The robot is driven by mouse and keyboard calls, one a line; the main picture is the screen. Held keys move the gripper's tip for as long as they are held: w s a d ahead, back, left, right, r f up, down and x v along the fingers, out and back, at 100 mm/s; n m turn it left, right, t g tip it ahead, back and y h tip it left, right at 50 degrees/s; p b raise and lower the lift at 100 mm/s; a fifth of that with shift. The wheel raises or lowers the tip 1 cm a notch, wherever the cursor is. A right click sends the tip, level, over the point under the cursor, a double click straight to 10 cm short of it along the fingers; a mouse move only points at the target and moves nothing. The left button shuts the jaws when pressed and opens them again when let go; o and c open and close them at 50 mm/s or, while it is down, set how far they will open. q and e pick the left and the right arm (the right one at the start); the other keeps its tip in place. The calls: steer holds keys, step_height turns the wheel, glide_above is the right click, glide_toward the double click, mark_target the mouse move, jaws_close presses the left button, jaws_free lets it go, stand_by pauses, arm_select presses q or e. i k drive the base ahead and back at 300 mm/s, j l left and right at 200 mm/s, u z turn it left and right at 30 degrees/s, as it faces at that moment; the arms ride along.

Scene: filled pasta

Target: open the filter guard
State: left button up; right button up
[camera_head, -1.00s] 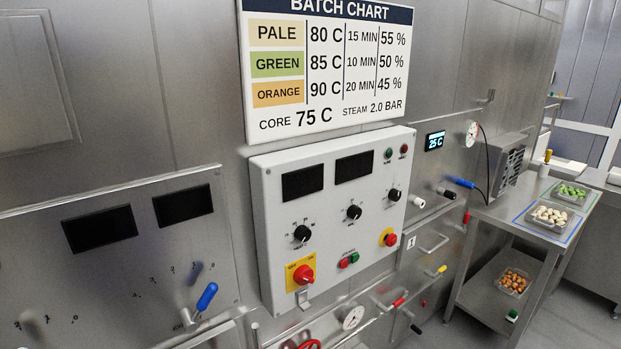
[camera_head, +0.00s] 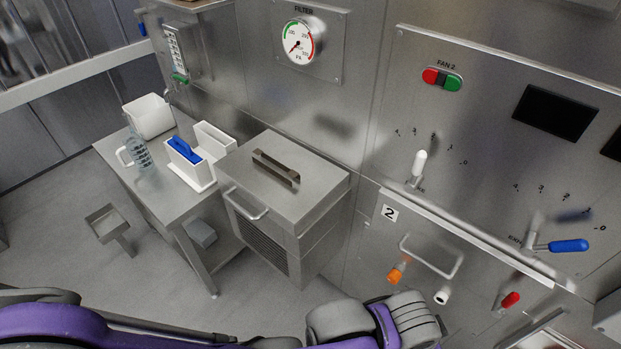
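A steel box (camera_head: 318,163), which looks like the filter housing, stands against the wall below a gauge marked FILTER (camera_head: 298,45). Its front has a bar handle (camera_head: 250,208) near the top and a dark louvred grille (camera_head: 262,246) lower down. The front looks closed; I cannot tell whether the handled panel or the grille is the guard. Purple and grey links of my arm cross the bottom of the view, in front of the box. Neither gripper's fingers show.
A steel table (camera_head: 127,171) left of the box carries a white container (camera_head: 150,116), a clear jug (camera_head: 137,152) and a white holder with a blue-handled item (camera_head: 184,150). Wall panels with levers, a bar handle (camera_head: 431,258) and coloured knobs are at right. Floor at left is mostly clear.

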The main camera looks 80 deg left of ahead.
mark_target(294, 208)
steer(key=u, duration=3.05)
steer(key=j+u, duration=0.25)
steer(key=u, duration=0.25)
steer(key=i+j+u, duration=0.15)
steer(key=u, duration=0.35)
